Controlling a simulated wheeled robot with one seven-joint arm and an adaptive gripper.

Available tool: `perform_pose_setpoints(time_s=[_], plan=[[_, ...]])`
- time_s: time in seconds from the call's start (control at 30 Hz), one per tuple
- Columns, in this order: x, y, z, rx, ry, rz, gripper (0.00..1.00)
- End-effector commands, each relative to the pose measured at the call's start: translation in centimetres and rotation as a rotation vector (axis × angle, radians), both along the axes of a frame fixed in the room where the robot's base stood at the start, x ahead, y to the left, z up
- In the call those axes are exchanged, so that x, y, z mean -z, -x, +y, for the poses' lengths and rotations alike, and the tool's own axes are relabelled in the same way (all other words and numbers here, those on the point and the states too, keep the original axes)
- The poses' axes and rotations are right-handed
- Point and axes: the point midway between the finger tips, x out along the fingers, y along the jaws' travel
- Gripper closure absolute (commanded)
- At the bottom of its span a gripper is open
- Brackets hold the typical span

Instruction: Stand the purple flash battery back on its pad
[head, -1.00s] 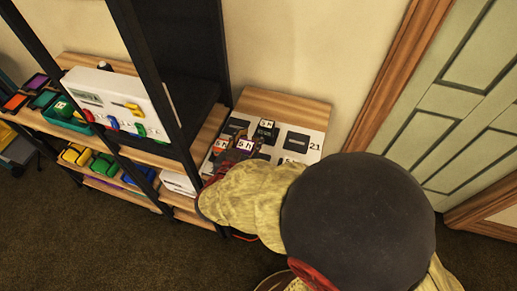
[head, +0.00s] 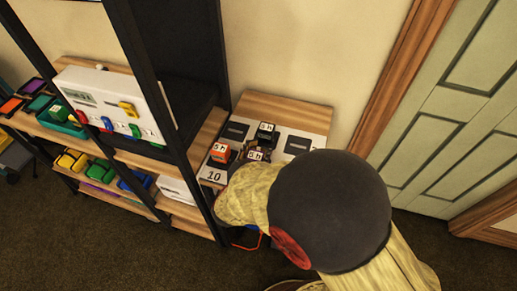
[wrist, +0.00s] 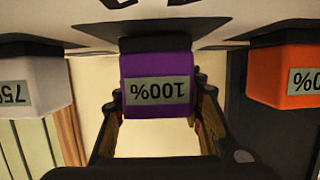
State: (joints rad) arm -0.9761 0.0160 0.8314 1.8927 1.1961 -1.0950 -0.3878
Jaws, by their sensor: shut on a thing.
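In the wrist view, which shows things upside down, my gripper (wrist: 157,103) is shut on the purple flash battery (wrist: 158,65), one finger on each side. Its label reads 100%. Its dark end is close to the white pad board; I cannot tell whether it touches. The white pad board (head: 295,128) has dark pads, including a bare one (head: 298,143). My arm hides the gripper and part of the board there.
A pale battery (wrist: 33,80) labelled 75% is on the other side in the wrist view. A black-framed shelf (head: 180,130) stands close at left.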

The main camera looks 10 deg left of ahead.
Motion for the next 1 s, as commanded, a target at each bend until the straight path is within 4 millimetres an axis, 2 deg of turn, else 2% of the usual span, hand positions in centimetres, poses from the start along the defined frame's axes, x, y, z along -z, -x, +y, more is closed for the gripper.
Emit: perform_pose_setpoints(time_s=[0.13,0.17,0.3,0.6,0.93,1.0], plan=[[0.29,0.0,0.01,0.0,0.0,0.0,1.0],[0.34,0.02,-0.02,0.0,0.001,0.001,0.66],[0.3,0.02,-0.02,0.0,0.001,0.001,0.58],[0.31,0.02,-0.02,0.0,0.001,0.001,0.43],[-0.07,0.02,-0.01,0.0,0.0,0.0,0.43],[-0.26,0.63,0.09,-0.001,0.001,0.001,0.43]])
